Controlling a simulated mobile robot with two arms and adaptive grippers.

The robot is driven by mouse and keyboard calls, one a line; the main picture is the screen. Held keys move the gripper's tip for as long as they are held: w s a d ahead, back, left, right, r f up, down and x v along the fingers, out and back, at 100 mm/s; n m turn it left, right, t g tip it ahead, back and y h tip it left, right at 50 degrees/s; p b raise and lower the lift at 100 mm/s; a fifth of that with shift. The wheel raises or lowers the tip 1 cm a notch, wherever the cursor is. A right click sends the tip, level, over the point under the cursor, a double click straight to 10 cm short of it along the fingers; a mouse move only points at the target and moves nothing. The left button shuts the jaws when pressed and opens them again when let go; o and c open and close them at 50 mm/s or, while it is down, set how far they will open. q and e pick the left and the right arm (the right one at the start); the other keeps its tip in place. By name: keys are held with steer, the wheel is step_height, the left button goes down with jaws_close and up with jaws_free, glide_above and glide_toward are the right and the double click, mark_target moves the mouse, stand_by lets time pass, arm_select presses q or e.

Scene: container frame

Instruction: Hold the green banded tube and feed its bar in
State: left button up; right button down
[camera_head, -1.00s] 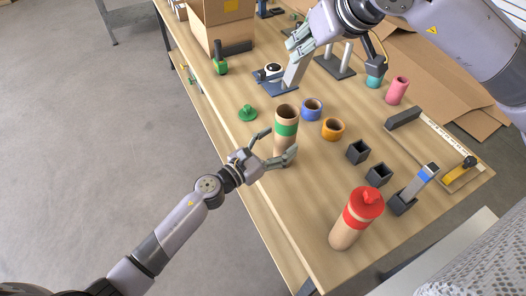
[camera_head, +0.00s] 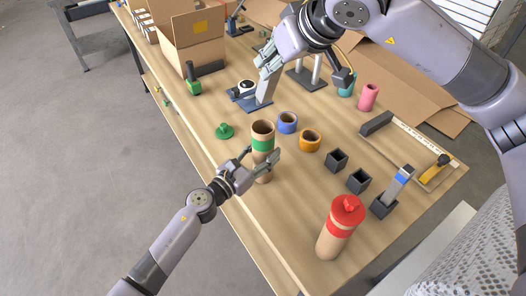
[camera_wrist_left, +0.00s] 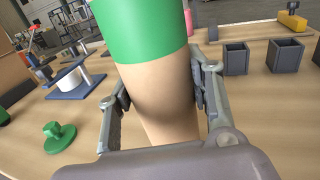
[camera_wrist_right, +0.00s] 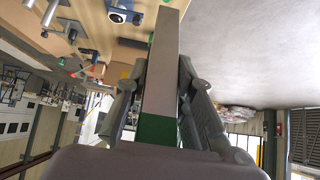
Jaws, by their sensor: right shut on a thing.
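The green banded tube (camera_head: 263,144) stands upright on the table, its dark mouth open at the top. My left gripper (camera_head: 261,157) is low around it, one finger on each side. In the left wrist view the tube (camera_wrist_left: 160,95) fills the space between the pads; whether they press on it I cannot tell. My right gripper (camera_head: 266,62) is shut on a grey bar (camera_head: 267,88), which hangs down behind the tube, apart from it. In the right wrist view the bar (camera_wrist_right: 161,70) has a green band close to the fingers. A green cap (camera_head: 224,131) lies left of the tube.
Beyond are two dark square sockets (camera_head: 336,160) and a capped red banded tube (camera_head: 336,232). A blue stand (camera_head: 244,101) is near the bar. A cardboard box (camera_head: 193,40) stands at the back.

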arm_select(q)
steer(key=c, duration=0.7)
steer(key=shift+c, duration=0.2)
arm_select(e)
steer(key=w+a+f+m+g+h, duration=0.2)
steer(key=f+m, duration=0.1)
steer(key=shift+w+h, duration=0.35)
steer(key=shift+h, duration=0.05)
arm_select(q)
steer(key=shift+a, duration=0.1)
arm_select(e)
steer(key=shift+w+a+f+m+g+h, duration=0.15)
steer(key=shift+w+f+m+g+h, duration=0.2)
steer(key=shift+f+m+h, duration=0.3)
steer(key=shift+s, duration=0.1)
